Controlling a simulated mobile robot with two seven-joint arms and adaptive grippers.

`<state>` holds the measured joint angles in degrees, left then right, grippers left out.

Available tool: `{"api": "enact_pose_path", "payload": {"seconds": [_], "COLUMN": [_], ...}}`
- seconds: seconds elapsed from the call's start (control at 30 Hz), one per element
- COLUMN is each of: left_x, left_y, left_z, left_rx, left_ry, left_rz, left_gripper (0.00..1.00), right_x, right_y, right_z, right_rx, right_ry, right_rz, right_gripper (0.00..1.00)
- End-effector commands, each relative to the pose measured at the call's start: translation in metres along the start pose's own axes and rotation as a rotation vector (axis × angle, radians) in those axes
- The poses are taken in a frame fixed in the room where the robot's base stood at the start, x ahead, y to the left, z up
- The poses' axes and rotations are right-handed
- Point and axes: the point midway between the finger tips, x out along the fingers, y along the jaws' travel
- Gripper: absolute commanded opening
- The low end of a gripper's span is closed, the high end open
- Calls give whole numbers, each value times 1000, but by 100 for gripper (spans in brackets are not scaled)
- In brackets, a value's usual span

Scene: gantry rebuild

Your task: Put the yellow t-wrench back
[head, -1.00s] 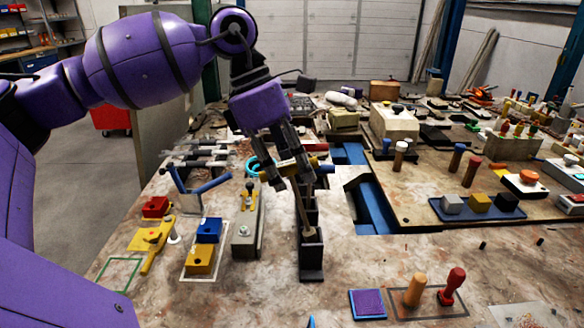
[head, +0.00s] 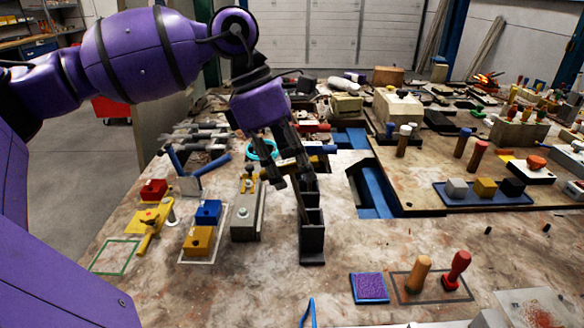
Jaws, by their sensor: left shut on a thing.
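My left gripper (head: 290,180) is shut on the yellow t-wrench, with its fingers pointing down over the black holder. The black holder (head: 313,249) is a narrow row of open compartments standing on the table. The fingers hide its rear part. I cannot tell whether the shaft's tip is inside a compartment. My right gripper is not in view.
Left of the holder are a grey block (head: 246,216) with a yellow piece and a tray with blue and yellow blocks (head: 198,240). A blue channel (head: 373,190) lies to the right. A purple pad (head: 369,288) and two upright handles stand in front right.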

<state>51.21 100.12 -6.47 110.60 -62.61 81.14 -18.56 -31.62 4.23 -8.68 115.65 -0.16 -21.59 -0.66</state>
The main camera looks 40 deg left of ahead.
Motion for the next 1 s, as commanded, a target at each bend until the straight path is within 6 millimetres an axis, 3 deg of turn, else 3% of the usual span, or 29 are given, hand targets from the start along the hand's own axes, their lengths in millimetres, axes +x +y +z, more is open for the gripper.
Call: {"api": "enact_pose_path", "payload": {"seconds": [0.47, 1.0], "left_x": [0, 4], "left_y": [0, -2], "left_z": [2, 9], "left_rx": [2, 9], "left_ry": [4, 56], "left_rz": [1, 7], "left_gripper": [0, 0], "right_x": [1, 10], "right_y": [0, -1], "right_z": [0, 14], "right_rx": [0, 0], "right_ry": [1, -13], "right_rz": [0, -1], "right_gripper": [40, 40]}}
